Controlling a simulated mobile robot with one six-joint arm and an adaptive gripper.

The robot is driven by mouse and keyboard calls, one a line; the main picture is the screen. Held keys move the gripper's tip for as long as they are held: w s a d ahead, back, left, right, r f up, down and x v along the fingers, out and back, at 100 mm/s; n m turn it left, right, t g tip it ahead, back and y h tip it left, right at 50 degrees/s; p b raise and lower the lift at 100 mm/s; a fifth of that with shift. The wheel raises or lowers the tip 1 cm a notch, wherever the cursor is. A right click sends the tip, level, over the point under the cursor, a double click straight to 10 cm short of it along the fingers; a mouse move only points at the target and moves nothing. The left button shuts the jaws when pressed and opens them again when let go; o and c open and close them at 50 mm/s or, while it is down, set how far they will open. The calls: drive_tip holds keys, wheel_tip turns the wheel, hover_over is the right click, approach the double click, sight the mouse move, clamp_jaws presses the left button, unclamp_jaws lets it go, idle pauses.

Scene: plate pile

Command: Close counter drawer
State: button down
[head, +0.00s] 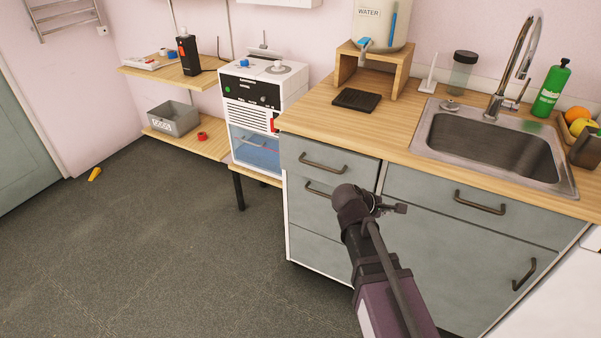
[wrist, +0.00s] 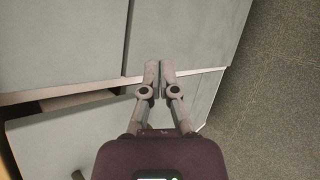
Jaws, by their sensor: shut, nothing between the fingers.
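The counter's grey drawer unit shows in the head view, with a top-left drawer (head: 312,155), a second drawer below it (head: 308,197) and a wide right drawer (head: 450,195). All have dark bar handles. In the wrist view a dark gap (wrist: 75,100) lies between a pale edge and a grey front panel (wrist: 60,135); I cannot tell which drawer this is or how far it stands out. My gripper (wrist: 159,72) is shut and empty, its fingertips close together over the grey panels. Touching cannot be told. My arm hides part of the cabinet front in the head view.
The wooden countertop (head: 400,115) holds a sink (head: 490,140), a green bottle (head: 551,88) and a wooden stand (head: 375,68). A white machine (head: 260,100) stands left of the cabinet. The grey floor (head: 160,240) at the left is mostly free, with a small yellow object (head: 94,174).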

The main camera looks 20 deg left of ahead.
drive_tip(key=a+n+t+y+b, duration=0.1)
drive_tip(key=a+n+t+b, duration=0.55)
drive_tip(key=a, duration=0.85)
drive_tip(key=n+t+y+b, duration=0.2)
drive_tip(key=n+t+y, duration=0.15)
drive_tip(key=n, duration=0.75)
approach(307, 155)
drive_tip(key=s+a+f, duration=0.2)
drive_tip(key=s, duration=0.4)
drive_tip(key=shift+s+d+f+y, duration=0.1)
drive_tip(key=shift+d+f+y, duration=0.05)
drive_tip(key=shift+y, duration=0.2)
drive_tip(key=w, duration=0.9)
drive_tip(key=w+d, duration=0.1)
drive_tip(key=w, duration=0.4)
drive_tip(key=w, duration=0.4)
drive_tip(key=shift+w+d, duration=0.2)
drive_tip(key=shift+w, duration=0.35)
drive_tip(key=shift+w, duration=0.1)
